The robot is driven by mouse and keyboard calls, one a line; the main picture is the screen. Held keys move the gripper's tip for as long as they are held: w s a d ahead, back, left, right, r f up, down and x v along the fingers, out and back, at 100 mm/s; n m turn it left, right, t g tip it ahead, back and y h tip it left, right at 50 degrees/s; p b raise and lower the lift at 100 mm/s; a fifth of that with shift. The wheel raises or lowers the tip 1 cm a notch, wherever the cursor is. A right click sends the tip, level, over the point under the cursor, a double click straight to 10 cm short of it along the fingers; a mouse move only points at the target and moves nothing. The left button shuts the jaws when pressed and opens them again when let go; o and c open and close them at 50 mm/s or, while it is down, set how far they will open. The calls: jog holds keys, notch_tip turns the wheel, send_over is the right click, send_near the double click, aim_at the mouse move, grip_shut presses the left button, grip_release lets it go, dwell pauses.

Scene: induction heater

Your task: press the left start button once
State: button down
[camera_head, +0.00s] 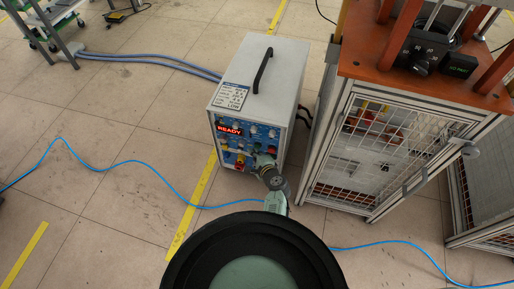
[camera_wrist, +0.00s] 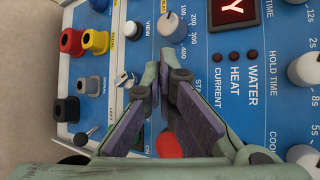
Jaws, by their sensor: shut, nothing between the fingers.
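The induction heater (camera_head: 265,75) is a grey box with a blue control panel (camera_head: 223,146) on its front. A lit red READY display (camera_head: 229,129) is on the panel; its edge also shows in the wrist view (camera_wrist: 235,10). My gripper (camera_head: 262,160) is in front of the panel's lower right part. In the wrist view my gripper (camera_wrist: 163,75) is shut and empty, its fingers pointing at the panel. A red round button (camera_wrist: 169,145) shows between the finger pads. I cannot tell which is the left start button.
Red, yellow and black sockets (camera_wrist: 70,42) and several white knobs (camera_wrist: 305,70) crowd the panel. A caged frame with an orange top (camera_head: 370,60) stands close on the right. A blue cable (camera_head: 125,163) crosses the floor. The floor left of the heater is mostly free.

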jog(key=shift+w+d, duration=0.1)
jog(key=shift+w, duration=0.15)
dwell(0.5)
jog(key=shift+s+a, duration=0.25)
jog(key=shift+s, duration=0.55)
jog(key=s, duration=0.1)
jog(key=s+a, duration=0.1)
jog(key=s, duration=0.1)
jog(key=s+p, duration=0.1)
jog(key=shift+s+a, duration=0.3)
jog(key=shift+s, duration=0.1)
dwell(0.6)
